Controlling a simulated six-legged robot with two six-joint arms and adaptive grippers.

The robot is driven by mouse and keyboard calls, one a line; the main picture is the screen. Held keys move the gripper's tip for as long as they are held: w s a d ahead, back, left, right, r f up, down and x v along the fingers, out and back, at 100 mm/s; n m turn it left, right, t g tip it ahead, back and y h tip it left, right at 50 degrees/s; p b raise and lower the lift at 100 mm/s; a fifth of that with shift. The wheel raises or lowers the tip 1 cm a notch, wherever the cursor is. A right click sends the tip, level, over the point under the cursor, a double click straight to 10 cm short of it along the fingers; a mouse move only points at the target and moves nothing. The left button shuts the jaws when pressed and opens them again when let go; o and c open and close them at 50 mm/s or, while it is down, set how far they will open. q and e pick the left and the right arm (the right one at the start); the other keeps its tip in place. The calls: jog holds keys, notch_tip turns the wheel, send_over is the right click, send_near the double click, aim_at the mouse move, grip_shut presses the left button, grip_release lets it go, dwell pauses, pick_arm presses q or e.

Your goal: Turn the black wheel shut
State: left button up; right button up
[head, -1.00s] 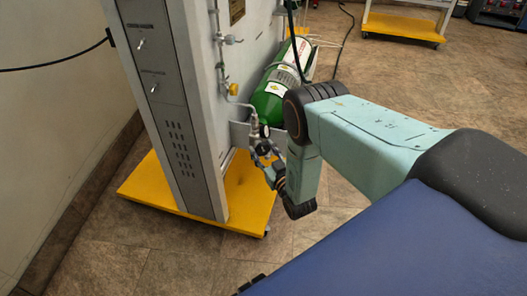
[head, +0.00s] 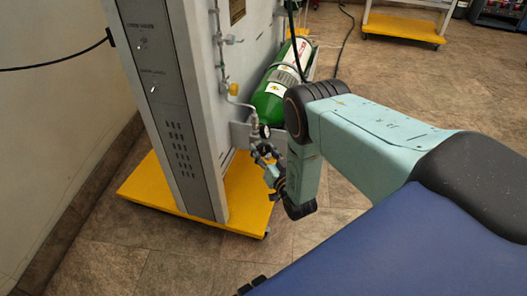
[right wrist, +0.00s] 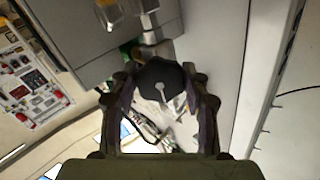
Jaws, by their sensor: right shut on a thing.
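The black wheel (right wrist: 158,76) shows in the right wrist view as a dark, lobed knob with a pale pin or slot on its face. My right gripper (right wrist: 160,88) has a finger on each side of it and is shut on it. In the head view my right gripper (head: 263,152) is at the fittings below the thin pipe on the cabinet's side. There the wheel cannot be made out clearly among the dark fingers. My left gripper is not in view.
The grey cabinet (head: 185,120) stands on a yellow wheeled base (head: 245,205). A green cylinder (head: 270,100) lies strapped behind the fittings, close to my right arm. A thin pipe with a yellow fitting (head: 233,89) runs down the cabinet's side. Tiled floor is open at right.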

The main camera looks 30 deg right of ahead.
jog(key=o, duration=1.2)
jog(key=shift+c, duration=0.2)
jog(key=s+a, duration=0.1)
jog(key=s, duration=1.1)
jog(key=shift+a, duration=0.3)
